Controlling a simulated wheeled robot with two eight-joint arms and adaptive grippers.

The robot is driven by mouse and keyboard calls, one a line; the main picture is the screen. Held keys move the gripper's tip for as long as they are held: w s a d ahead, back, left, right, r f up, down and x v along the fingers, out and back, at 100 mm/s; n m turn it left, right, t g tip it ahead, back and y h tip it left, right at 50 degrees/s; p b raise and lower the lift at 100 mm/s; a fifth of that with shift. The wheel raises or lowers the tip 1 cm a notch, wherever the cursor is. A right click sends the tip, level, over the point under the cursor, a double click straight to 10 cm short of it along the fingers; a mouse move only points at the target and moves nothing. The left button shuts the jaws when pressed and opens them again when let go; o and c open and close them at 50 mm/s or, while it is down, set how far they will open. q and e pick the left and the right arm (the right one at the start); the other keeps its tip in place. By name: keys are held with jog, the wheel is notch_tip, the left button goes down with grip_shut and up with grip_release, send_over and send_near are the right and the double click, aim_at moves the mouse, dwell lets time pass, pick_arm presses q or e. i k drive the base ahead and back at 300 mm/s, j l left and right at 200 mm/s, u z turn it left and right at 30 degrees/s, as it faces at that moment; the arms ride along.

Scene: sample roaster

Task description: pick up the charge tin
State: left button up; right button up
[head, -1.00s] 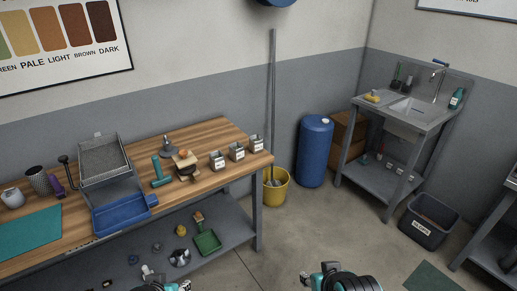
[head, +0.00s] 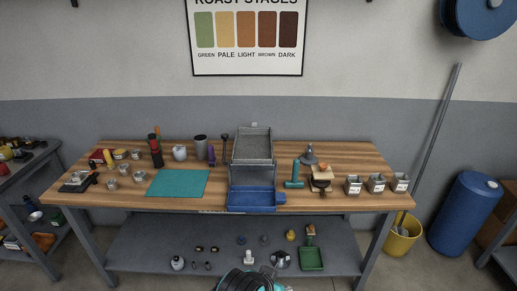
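I cannot tell for sure which vessel is the charge tin. Several small round tins stand at the left of the wooden bench; one open tin (head: 111,184) is near the front and another tin (head: 138,176) is beside it. Three square labelled tins stand at the right end, the leftmost labelled tin (head: 353,187) among them. My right gripper is out of view.
The wooden bench (head: 217,202) also holds a teal mat (head: 178,183), a blue tray (head: 252,199) and a wire-topped roaster tray (head: 252,147). A lower shelf (head: 150,240) carries small items and a green dustpan (head: 312,258). A yellow bucket (head: 402,238) and blue barrel (head: 465,215) stand at the right.

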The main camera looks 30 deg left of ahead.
aim_at(400, 183)
jog(key=i+l+z, duration=0.2)
jog(key=i+l, duration=0.15)
jog(key=i+l+z, duration=0.25)
jog(key=i, duration=0.3)
jog(key=i+l+z, duration=0.2)
jog(key=i, duration=0.25)
